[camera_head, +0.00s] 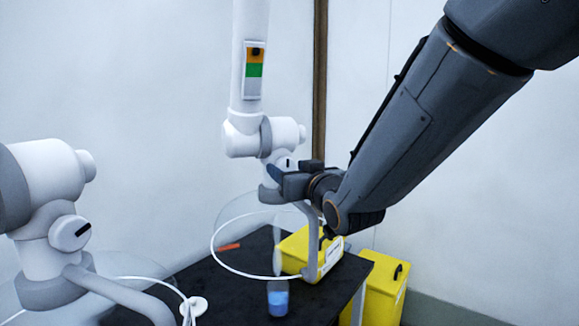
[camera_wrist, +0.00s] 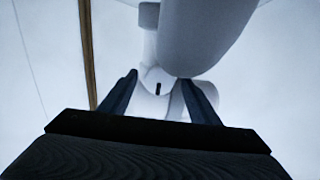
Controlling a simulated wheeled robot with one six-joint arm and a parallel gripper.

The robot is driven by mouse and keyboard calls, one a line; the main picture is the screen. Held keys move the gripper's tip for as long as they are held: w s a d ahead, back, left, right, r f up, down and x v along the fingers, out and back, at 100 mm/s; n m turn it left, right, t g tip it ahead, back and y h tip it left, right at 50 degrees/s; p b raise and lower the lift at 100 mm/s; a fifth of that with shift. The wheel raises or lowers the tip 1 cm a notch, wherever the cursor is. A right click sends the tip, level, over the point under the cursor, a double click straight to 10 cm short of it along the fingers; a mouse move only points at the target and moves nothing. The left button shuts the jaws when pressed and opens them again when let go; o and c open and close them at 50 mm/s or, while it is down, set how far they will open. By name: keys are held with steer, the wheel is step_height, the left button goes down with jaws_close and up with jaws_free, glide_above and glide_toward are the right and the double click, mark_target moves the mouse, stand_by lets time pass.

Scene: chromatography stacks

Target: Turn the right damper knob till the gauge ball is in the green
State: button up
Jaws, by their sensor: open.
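The right damper knob (camera_head: 283,161) is white with a short dark mark, on the joint of the right extraction arm. In the wrist view the knob (camera_wrist: 150,103) shows between my fingers, its mark upright; I cannot tell whether the fingers touch it. My gripper (camera_head: 273,175) is open just in front of and below the knob in the head view; it also shows in the wrist view (camera_wrist: 158,80). The gauge (camera_head: 254,72) on the white duct above has orange, green and white bands. Its dark ball (camera_head: 256,51) sits in the orange band, above the green.
A second white extraction arm (camera_head: 48,190) with its own knob (camera_head: 70,232) stands at left. Below are a clear hood, a black table (camera_head: 240,262), a yellow box (camera_head: 298,247), a beaker of blue liquid (camera_head: 278,300) and a yellow bin (camera_head: 384,285).

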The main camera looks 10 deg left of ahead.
steer(key=shift+w, duration=0.2)
steer(key=c, duration=1.1)
steer(key=shift+o, duration=0.2)
steer(key=shift+f+m+b, duration=0.1)
steer(key=shift+m+b, duration=0.6)
steer(key=shift+m, duration=0.4)
steer(key=shift+m+b, duration=0.55)
steer(key=shift+m, duration=0.75)
steer(key=o, duration=1.1)
steer(key=shift+c, duration=0.2)
steer(key=shift+s, duration=0.1)
